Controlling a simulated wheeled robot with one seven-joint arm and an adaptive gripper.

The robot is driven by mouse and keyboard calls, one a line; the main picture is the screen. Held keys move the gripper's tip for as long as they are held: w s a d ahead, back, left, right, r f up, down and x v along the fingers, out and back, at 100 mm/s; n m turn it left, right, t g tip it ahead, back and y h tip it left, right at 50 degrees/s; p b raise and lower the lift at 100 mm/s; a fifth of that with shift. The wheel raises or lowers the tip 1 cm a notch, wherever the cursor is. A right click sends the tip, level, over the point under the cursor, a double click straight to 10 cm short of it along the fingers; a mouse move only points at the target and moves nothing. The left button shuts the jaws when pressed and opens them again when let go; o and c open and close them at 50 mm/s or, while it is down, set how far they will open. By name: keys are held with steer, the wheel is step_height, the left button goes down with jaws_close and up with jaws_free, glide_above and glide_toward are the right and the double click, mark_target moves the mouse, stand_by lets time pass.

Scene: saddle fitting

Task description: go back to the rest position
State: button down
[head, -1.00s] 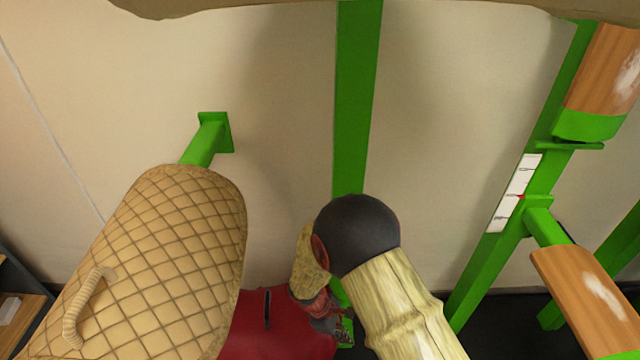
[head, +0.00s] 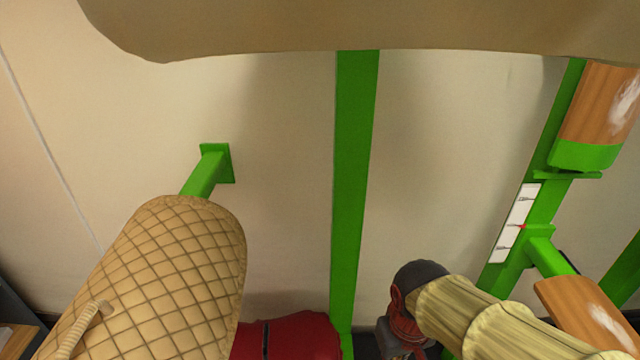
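My arm shows at the lower right of the head view, with a bamboo-like link and a dark rounded joint. My gripper's fingers are out of sight below the picture's lower edge, so I cannot see whether they are open or hold anything. A tan quilted saddle pad (head: 170,270) lies over a green wall bracket (head: 208,172) at the lower left. A rope-like handle (head: 85,325) is on the pad. My arm is to the right of the pad and apart from it in the picture.
A green post (head: 355,180) stands in the middle against the pale wall (head: 280,130). A red object (head: 290,338) lies low beside the pad. At right, a green rack (head: 510,235) bears wooden pieces (head: 603,105) and a white gauge strip (head: 515,223). A tan shape hangs across the top.

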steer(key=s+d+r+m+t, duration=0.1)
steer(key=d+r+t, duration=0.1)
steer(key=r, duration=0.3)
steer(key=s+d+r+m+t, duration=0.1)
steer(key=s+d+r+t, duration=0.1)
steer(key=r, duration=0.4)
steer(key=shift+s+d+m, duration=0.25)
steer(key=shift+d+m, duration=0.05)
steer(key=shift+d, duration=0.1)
